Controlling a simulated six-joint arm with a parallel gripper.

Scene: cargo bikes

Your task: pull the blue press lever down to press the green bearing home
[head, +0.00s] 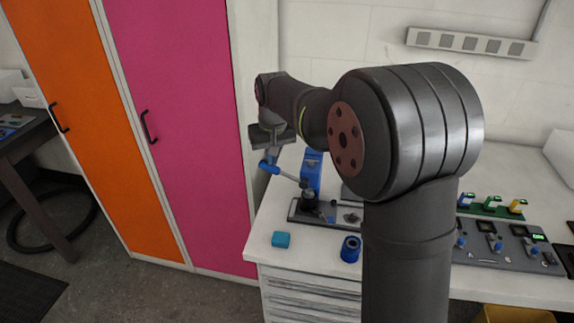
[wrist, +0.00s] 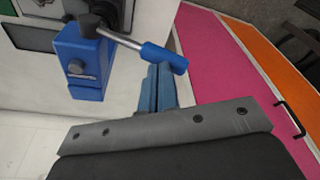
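The blue press (head: 312,170) stands on a dark base plate at the left end of the white bench; its blue head (wrist: 80,55) fills the upper left of the wrist view. Its lever, a silver rod with a blue grip (head: 268,167), sticks out to the left, and the grip (wrist: 163,57) lies across the wrist view. My gripper (head: 272,150) is just above the grip. In the wrist view its two blue fingers (wrist: 157,70) are together, tips at the grip; whether they touch it I cannot tell. I cannot make out the green bearing.
A teal block (head: 281,239) and a blue cylinder (head: 350,248) stand near the bench's front edge. A grey panel with knobs (head: 508,245) is to the right. Pink (head: 175,100) and orange (head: 75,120) cabinets stand left of the bench. My arm hides the bench's middle.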

